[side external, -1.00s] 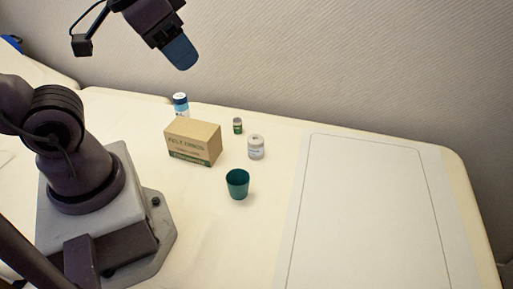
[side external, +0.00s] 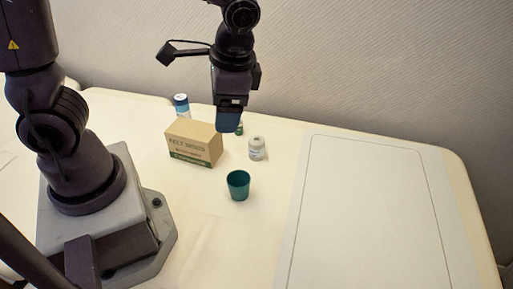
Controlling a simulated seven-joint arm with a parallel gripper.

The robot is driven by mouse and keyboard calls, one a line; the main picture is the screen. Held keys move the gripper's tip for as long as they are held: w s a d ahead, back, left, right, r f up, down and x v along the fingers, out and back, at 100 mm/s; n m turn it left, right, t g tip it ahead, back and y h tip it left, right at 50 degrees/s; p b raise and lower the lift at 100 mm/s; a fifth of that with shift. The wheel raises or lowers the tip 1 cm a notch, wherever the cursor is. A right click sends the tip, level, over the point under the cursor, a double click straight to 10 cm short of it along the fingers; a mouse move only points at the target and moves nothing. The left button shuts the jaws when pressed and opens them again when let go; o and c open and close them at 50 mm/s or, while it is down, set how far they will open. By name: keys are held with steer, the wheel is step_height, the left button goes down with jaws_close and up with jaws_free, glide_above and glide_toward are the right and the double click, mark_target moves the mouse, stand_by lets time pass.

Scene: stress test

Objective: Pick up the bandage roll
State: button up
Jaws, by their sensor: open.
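No item is plainly a bandage roll at this size. A small white cylinder (side external: 257,149) with a greyish label stands upright on the table right of the cardboard box; I cannot tell if it is a roll or a jar. A small green container (side external: 240,128) stands behind it, mostly hidden by my gripper. A white-and-blue cylinder (side external: 181,105) stands behind the box. My gripper (side external: 228,124) points down with blue fingertips, open, appearing in front of the green container and beside the box's upper right corner. Its height above the table is hard to judge. I see nothing held.
The cardboard box (side external: 194,144) stands left of the white cylinder, close to my gripper in the picture. A teal cup (side external: 238,185) stands in front. A large outlined white mat (side external: 370,215) covers the right of the table and is bare. The wall rises behind.

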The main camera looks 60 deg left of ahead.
mark_target(261, 147)
steer(key=w+a+f+m+y, duration=0.1)
steer(key=w+f+m+y, duration=0.2)
steer(key=f+m+y, duration=0.1)
steer(key=w+a+f+m+y, duration=0.2)
steer(key=w+f+m+y, duration=0.1)
steer(key=f, duration=0.4)
steer(key=w+a+f+m+g+y, duration=0.1)
steer(key=w+a+f+m+y, duration=0.1)
steer(key=f+m+y, duration=0.3)
steer(key=shift+w+a+f+y, duration=0.25)
steer(key=shift+w+f+y, duration=0.2)
steer(key=shift+w+y, duration=0.45)
steer(key=w+f, duration=0.1)
steer(key=f+m+y, duration=0.1)
steer(key=w+f+t+y, duration=0.1)
steer(key=f, duration=0.1)
steer(key=shift+w+f+m, duration=0.1)
steer(key=shift+w+m, duration=0.2)
steer(key=shift+a+f, duration=0.1)
steer(key=shift+f, duration=0.15)
steer(key=a, duration=0.4)
steer(key=shift+s+a+r, duration=0.1)
steer(key=shift+s+a, duration=0.05)
steer(key=shift+a, duration=0.25)
steer(key=c, duration=1)
